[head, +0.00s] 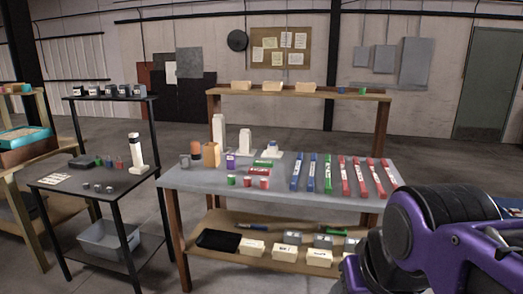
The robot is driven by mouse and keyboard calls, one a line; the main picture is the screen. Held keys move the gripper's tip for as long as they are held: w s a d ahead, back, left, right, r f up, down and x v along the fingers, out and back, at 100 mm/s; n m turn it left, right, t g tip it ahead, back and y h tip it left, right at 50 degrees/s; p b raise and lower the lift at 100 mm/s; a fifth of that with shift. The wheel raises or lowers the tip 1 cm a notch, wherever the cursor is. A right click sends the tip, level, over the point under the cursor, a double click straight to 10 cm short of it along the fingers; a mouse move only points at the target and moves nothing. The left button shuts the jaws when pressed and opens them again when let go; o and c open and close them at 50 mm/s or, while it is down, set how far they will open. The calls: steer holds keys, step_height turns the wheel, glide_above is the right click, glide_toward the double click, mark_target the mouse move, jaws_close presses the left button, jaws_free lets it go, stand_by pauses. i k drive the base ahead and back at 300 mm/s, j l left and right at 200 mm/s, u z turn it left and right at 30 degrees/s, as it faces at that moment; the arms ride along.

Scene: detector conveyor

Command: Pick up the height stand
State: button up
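No object is clearly marked as the height stand. A white upright piece with a dark top and a small foot (136,152) stands at the right rear of the black table on the left. On the grey-topped workbench, a tall white block (219,132) and a shorter white block (245,142) also stand upright. I cannot tell which of them is the height stand. My purple and black arm fills the lower right, in front of the workbench's right end. My gripper is out of view.
The workbench (330,197) holds blue and red bars, small cups and an orange-brown bottle (211,154). The black table (75,187) carries cards and small cups. Lower shelves hold boxes and a grey bin (108,240). A floor gap separates the tables.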

mark_target(272, 152)
steer(key=i+j+z, duration=0.1)
steer(key=i+j, duration=0.2)
steer(key=i, duration=0.3)
steer(key=i+j+z, duration=0.1)
steer(key=i+j, duration=0.3)
steer(key=i, duration=0.15)
steer(key=i+j+z, duration=0.15)
steer(key=i+j, duration=0.25)
steer(key=i, duration=0.2)
